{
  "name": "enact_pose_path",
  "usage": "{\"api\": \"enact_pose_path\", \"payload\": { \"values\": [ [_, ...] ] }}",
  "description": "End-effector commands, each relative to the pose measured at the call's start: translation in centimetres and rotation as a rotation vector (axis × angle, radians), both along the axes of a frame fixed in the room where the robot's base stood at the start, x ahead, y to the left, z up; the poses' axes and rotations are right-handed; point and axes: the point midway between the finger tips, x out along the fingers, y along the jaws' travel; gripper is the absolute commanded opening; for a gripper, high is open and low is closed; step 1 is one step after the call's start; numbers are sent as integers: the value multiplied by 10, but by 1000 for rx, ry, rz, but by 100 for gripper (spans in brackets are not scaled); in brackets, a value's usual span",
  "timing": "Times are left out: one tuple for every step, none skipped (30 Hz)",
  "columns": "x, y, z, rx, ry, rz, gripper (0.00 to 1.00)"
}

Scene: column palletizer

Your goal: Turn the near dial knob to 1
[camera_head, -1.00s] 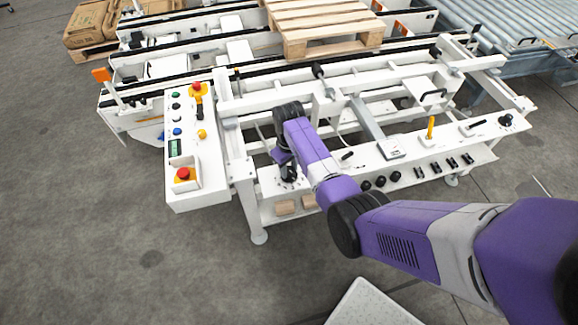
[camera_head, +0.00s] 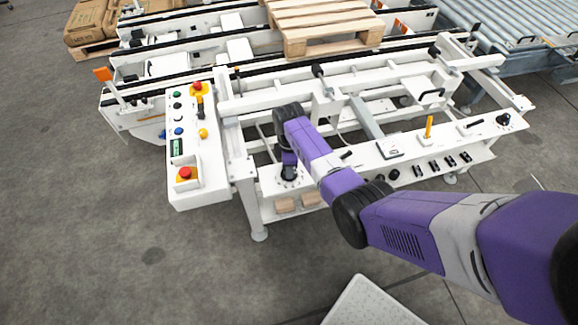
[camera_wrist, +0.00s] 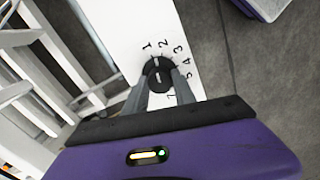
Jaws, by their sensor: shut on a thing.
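The near dial knob (camera_wrist: 158,74) is round and black. It sits on a white panel (camera_wrist: 143,22) with printed numbers around it; 1 to 5 are readable above and to the right of it. A pale mark on the knob's top seems to lie on the side toward the 1, but its exact setting is hard to tell. My gripper (camera_wrist: 160,84) has its two grey fingers closed on either side of the knob. In the head view the knob (camera_head: 289,174) is at the front left of the white panel, partly covered by my gripper.
Another dark dial (camera_head: 503,119) is at the panel's right end. An orange lever (camera_head: 429,127) and several black switches stand along the panel. A control box (camera_head: 197,150) with buttons is at left. The floor in front is mostly clear.

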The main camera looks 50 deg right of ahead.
Motion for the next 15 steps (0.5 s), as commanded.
{"api": "enact_pose_path", "payload": {
  "values": [
    [1,0,1,1,-1,33,0],
    [1,0,1,1,-1,52,0],
    [1,0,1,1,-1,77,0],
    [1,0,1,1,-1,93,0],
    [1,0,1,1,-1,109,0],
    [1,0,1,1,-1,128,0],
    [1,0,1,1,-2,142,0],
    [1,0,1,0,-1,154,0],
    [1,0,1,0,-1,169,0],
    [1,0,1,0,-1,178,0],
    [1,0,1,0,-1,186,0],
    [1,0,1,0,-1,197,0],
    [1,0,1,0,-1,203,0],
    [1,0,1,0,-1,209,0],
    [1,0,1,1,-2,214,0]
  ]
}}
